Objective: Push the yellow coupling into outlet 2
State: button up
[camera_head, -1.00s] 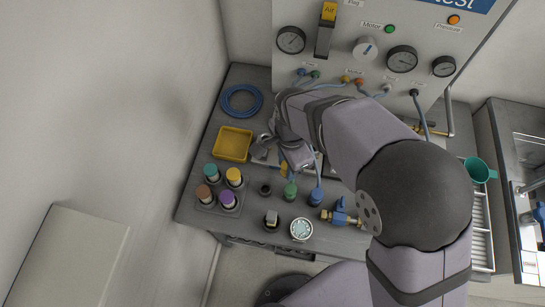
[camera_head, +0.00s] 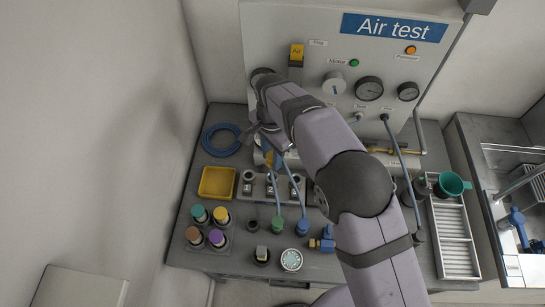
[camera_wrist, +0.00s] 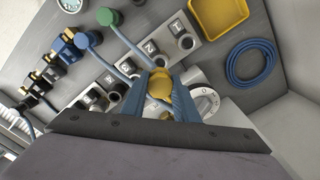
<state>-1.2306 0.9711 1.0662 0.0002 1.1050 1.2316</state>
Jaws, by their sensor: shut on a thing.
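My gripper (camera_head: 268,143) is shut on the yellow coupling (camera_wrist: 159,85), which points away from the wrist between the two blue-grey fingers. In the head view the coupling (camera_head: 270,158) shows just behind the outlet block (camera_head: 260,196). The coupling looks apart from the port, though the exact gap cannot be told. Outlet 1 (camera_wrist: 187,42) is beside it, towards the yellow tray.
A green coupling (camera_head: 277,224) and a blue coupling (camera_head: 302,226) stand in front of the block with blue hoses rising from them. A yellow tray (camera_head: 216,182) and a coiled blue hose (camera_head: 221,140) lie left. Several capped bottles (camera_head: 199,213) stand at the front left.

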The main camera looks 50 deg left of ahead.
jog(key=shift+f, duration=0.1)
jog(key=shift+f+b, duration=2)
jog(key=shift+f, duration=0.65)
jog(key=shift+f, duration=0.25)
jog(key=shift+f+b, duration=0.7)
jog(key=shift+f, duration=0.45)
jog(key=o, duration=1.2)
jog(key=shift+c, duration=0.2)
jog(key=shift+r, duration=0.2)
jog(key=shift+r+b, duration=1.15)
jog(key=shift+r, duration=2.35)
